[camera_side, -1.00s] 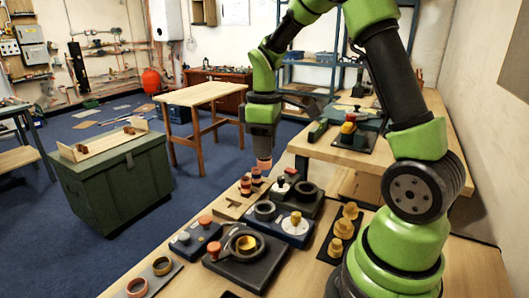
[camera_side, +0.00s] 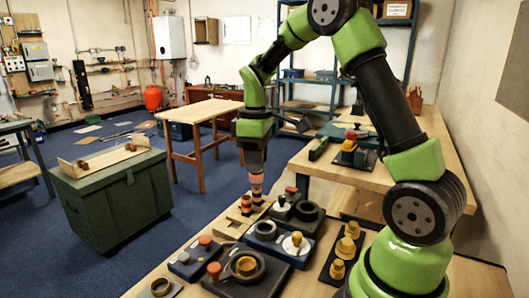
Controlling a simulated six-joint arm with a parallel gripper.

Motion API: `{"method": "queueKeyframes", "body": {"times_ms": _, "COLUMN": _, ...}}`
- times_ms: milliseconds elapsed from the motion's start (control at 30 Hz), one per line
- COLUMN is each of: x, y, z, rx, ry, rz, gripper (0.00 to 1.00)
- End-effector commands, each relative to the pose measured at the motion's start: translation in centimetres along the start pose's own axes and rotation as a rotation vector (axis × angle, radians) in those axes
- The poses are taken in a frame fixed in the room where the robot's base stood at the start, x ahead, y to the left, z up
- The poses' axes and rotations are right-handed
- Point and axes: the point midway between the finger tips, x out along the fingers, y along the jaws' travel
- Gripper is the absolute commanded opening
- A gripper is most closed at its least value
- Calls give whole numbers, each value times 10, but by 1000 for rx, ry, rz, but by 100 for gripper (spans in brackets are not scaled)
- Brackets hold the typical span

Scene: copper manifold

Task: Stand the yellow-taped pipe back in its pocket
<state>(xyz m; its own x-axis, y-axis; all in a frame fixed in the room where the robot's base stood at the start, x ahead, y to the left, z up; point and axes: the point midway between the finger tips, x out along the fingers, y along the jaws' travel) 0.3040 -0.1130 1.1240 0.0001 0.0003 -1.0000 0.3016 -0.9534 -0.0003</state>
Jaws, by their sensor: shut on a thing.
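My gripper (camera_side: 254,172) points straight down over the near bench, above the wooden pocket block. It is shut on a short copper-pink pipe (camera_side: 257,181), whose lower end shows under the jaws. Yellow tape on it cannot be made out at this size. The wooden block (camera_side: 229,220) lies at the bench's far left edge. Two short copper pipes with dark bands, a left one (camera_side: 246,205) and a right one (camera_side: 257,196), stand upright at the block. The held pipe is just above the right one in the picture; whether they touch, I cannot tell.
Right of the block are a dark tray with a black ring (camera_side: 307,211) and a blue tray with a white round part (camera_side: 295,243).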

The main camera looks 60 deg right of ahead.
Motion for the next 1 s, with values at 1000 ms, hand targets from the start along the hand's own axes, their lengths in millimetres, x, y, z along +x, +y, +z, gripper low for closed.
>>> {"method": "queueKeyframes", "body": {"times_ms": 1000, "x": 135, "y": 20, "z": -66, "rx": -1, "ry": 0, "rz": 0, "gripper": 2}}
